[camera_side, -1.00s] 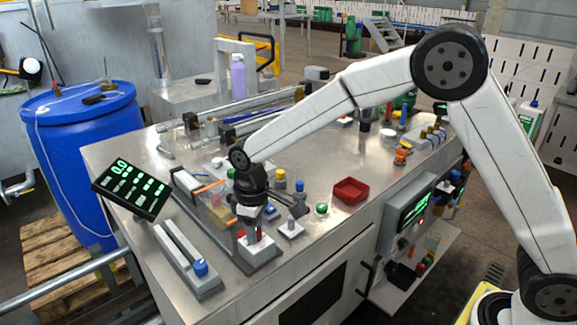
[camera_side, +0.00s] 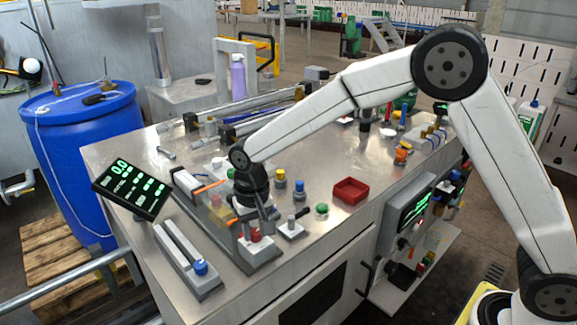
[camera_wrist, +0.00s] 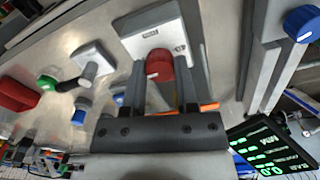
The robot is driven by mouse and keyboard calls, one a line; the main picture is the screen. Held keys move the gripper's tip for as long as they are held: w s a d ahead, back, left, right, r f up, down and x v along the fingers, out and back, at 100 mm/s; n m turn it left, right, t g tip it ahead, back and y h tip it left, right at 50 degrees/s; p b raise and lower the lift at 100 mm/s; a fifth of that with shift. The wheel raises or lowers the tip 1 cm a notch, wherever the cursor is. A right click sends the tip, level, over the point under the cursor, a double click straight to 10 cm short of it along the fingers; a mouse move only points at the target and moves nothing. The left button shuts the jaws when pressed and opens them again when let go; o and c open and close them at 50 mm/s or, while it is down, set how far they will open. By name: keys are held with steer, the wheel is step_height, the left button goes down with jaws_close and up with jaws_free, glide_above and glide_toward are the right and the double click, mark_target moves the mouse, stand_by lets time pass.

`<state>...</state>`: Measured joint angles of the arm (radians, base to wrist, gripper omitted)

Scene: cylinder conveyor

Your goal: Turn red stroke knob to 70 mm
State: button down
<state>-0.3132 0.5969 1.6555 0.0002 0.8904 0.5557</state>
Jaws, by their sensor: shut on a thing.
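The red knob (camera_side: 255,236) sits on a light grey block at the front of the fixture. In the wrist view the red knob (camera_wrist: 159,64) has a pale mark on its face and lies between my two fingers. My gripper (camera_wrist: 161,78) is shut on it, with one finger on each side. In the side view my gripper (camera_side: 263,222) comes down from above onto the knob, and its fingers partly hide it. The tilted black display (camera_side: 131,188) shows green rows with 0.0 at the top.
A grey slider unit with a blue knob (camera_side: 201,267) stands left of the fixture. A grey stub on a white plate (camera_side: 291,229), a green button (camera_side: 321,209) and a red tray (camera_side: 350,190) are to the right. Orange rods stick out near my gripper.

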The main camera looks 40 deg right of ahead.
mark_target(255, 231)
steer(key=shift+r, duration=0.1)
stand_by(0.4)
steer(key=c, duration=0.7)
jaws_free()
steer(key=shift+o, duration=0.2)
steer(key=shift+r, duration=0.1)
steer(key=shift+r, duration=3.8)
steer(key=s+d+f+n+t, duration=0.1)
steer(key=s+d+f, duration=0.3)
steer(key=s+d, duration=0.3)
steer(key=s+d+f+n+t, duration=0.1)
steer(key=s+d+f, duration=0.3)
steer(key=s+d, duration=0.4)
steer(key=s, duration=0.3)
steer(key=shift+n+t, duration=0.3)
steer(key=shift+n, duration=0.1)
